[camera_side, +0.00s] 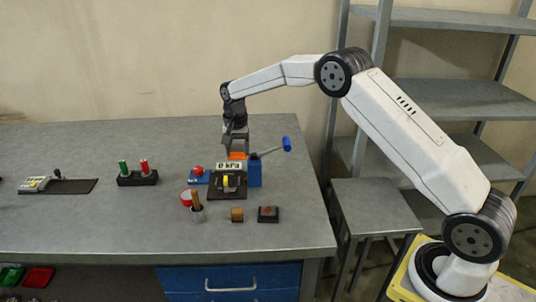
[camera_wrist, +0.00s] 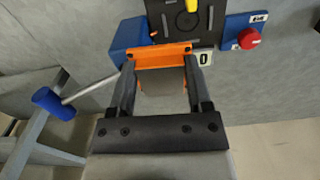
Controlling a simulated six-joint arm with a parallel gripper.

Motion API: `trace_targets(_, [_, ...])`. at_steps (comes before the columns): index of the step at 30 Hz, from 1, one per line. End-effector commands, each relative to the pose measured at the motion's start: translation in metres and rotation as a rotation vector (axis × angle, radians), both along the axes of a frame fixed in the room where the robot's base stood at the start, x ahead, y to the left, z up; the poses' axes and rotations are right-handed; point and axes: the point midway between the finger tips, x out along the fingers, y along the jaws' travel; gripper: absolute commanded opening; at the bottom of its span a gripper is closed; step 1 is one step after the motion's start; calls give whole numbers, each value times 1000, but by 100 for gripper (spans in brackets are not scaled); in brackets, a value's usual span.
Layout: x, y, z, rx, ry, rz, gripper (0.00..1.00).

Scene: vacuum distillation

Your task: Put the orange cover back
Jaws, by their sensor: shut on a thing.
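The orange cover (camera_wrist: 160,54) is between the fingertips of my gripper (camera_wrist: 161,72) in the wrist view, and the gripper is shut on it. In the side view my gripper (camera_side: 236,146) points down with the orange cover (camera_side: 237,156) at its tips, at the back of the blue device (camera_side: 255,172). The cover lies against or just above the device beside its gauge display (camera_side: 229,167), which reads 0 kPa. I cannot tell whether the cover touches the device. The device's lever with a blue handle (camera_side: 287,144) sticks out to the right; the handle also shows in the wrist view (camera_wrist: 53,103).
A red button on a blue base (camera_side: 198,171) is left of the device. In front stand a grey cup with a brown stick (camera_side: 196,206), a brown block (camera_side: 237,215) and a dark square piece (camera_side: 268,214). A rack with green and red cylinders (camera_side: 138,178) is further left.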

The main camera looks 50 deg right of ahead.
Motion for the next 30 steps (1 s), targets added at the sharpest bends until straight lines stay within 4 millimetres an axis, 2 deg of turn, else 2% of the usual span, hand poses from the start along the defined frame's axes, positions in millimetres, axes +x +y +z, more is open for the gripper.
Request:
trace_targets(14, [-67, -23, 16, -1, -2, -88, 0])
trace_targets(30, [-164, -35, 21, 0, -1, -186, 0])
